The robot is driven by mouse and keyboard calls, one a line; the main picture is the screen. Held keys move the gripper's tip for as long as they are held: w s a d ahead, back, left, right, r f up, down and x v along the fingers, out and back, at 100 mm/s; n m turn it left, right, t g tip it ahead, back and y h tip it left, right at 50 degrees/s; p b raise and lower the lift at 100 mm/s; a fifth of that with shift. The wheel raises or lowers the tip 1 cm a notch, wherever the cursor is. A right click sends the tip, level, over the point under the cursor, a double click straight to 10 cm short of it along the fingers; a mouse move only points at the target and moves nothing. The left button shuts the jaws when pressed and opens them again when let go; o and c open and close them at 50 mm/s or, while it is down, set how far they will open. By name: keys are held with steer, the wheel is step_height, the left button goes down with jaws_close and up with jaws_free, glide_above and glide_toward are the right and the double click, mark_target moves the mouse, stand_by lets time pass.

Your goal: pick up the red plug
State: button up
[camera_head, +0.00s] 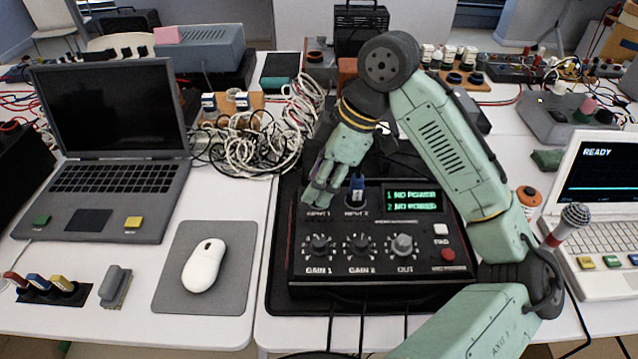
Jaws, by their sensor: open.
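A red plug (15,280) stands at the left end of a small dark holder (45,297) on the table at the far left. My gripper (318,198) is open, pointing down over the INPUT 1 spot of a black amplifier box (330,277), far to the right of the holder. Its fingers hide that socket, so I cannot tell whether anything is in it. A dark blue plug (356,188) stands upright in INPUT 2, just right of my fingers.
The amplifier display reads NO POWER for 1 and 2. A white mouse (204,265) on a grey pad (232,290), a small grey block (115,285) and an open laptop (110,135) lie between or near the holder and amplifier. Tangled cables (265,135) lie behind.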

steer(key=shift+f, duration=0.1)
steer(key=shift+c, duration=0.3)
jaws_close()
stand_by(0.4)
steer(key=shift+r, duration=0.65)
step_height(320, 180, up, 2)
steer(key=shift+a+r+b, duration=0.1)
steer(key=shift+r+b, duration=0.1)
steer(key=shift+b, duration=0.2)
steer(key=s+d+r+b, duration=0.1)
steer(key=s+d, duration=0.3)
steer(key=s, duration=1.1)
steer(key=shift+s+r+b, duration=0.2)
steer(key=shift+s+b, duration=0.05)
steer(key=shift+b, duration=0.55)
steer(key=shift+d, duration=0.1)
